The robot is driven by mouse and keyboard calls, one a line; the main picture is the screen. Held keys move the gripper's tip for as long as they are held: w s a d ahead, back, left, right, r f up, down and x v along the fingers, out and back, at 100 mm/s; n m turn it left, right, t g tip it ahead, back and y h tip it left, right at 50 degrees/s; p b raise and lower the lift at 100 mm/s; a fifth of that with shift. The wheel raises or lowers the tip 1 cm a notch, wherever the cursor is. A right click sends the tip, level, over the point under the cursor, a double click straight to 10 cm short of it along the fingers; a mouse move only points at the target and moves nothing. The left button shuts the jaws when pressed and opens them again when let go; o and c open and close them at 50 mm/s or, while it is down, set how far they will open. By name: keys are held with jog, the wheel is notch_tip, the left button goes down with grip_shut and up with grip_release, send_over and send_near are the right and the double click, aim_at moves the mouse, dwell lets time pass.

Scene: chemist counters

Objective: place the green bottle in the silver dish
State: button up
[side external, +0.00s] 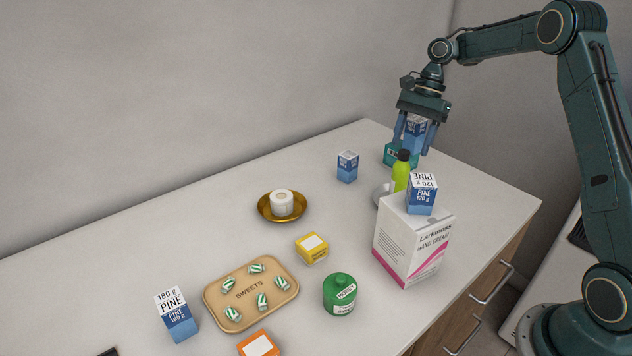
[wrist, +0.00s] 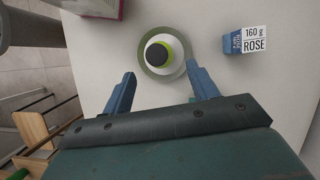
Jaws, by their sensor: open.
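The lime green bottle (side external: 401,172) has a black cap and stands upright. In the wrist view the bottle (wrist: 159,53) is seen from above, inside the round rim of the silver dish (wrist: 148,70). In the side view only a sliver of the silver dish (side external: 380,192) shows; the white carton hides most of it. My gripper (side external: 412,145) is open, pointing down above the bottle. In the wrist view my gripper (wrist: 160,75) has its fingers spread, with nothing between them, and the bottle shows ahead of them.
A white carton (side external: 404,247) with a blue box (side external: 422,195) on top stands close in front of the dish. A teal box (side external: 390,157) and a blue box (side external: 416,128) are behind my gripper. A gold dish (side external: 263,210) holds a white roll (side external: 282,203). The back left counter is clear.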

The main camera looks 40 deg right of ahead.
jog(key=shift+r, duration=0.1)
jog(key=s+a+r+n+t+h, duration=0.25)
jog(key=s+a+r+n, duration=0.55)
jog(key=s+a+r, duration=0.4)
jog(key=s+a+f+n+t+h, duration=0.1)
jog(key=s+n, duration=0.7)
jog(key=s, duration=0.8)
jog(key=shift+s+a+f+t+h, duration=0.2)
jog(key=shift+s+a+t+h, duration=0.2)
jog(key=shift+a+t, duration=0.8)
jog(key=shift+w+d, duration=0.1)
jog(key=shift+d, duration=0.1)
